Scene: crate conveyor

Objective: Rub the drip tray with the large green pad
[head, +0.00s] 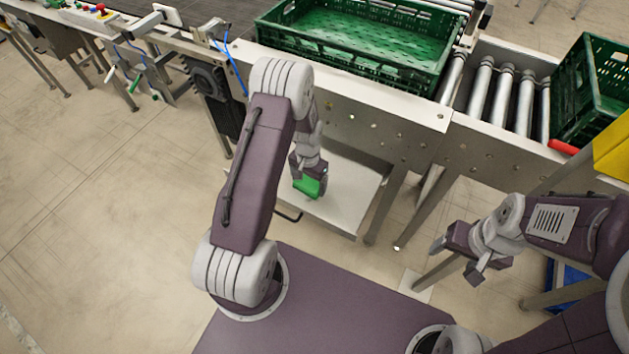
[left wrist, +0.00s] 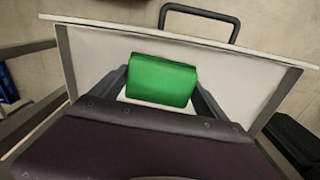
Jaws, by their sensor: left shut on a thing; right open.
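My left gripper (head: 308,181) is shut on the large green pad (head: 307,187). The pad is a bright green block, and it also shows between the two fingers in the left wrist view (left wrist: 161,82). The drip tray (head: 345,195) is a pale flat tray with a dark handle, low under the conveyor. In the left wrist view the tray (left wrist: 245,70) spreads around and beneath the pad. I cannot tell whether the pad touches it. My right gripper (head: 456,252) is open and empty at the right, away from the tray.
The conveyor frame (head: 385,130) runs above the tray, with its legs beside it. A green crate (head: 350,66) stands on the conveyor, and another green crate (head: 585,95) is at the right. Open floor (head: 100,220) lies to the left.

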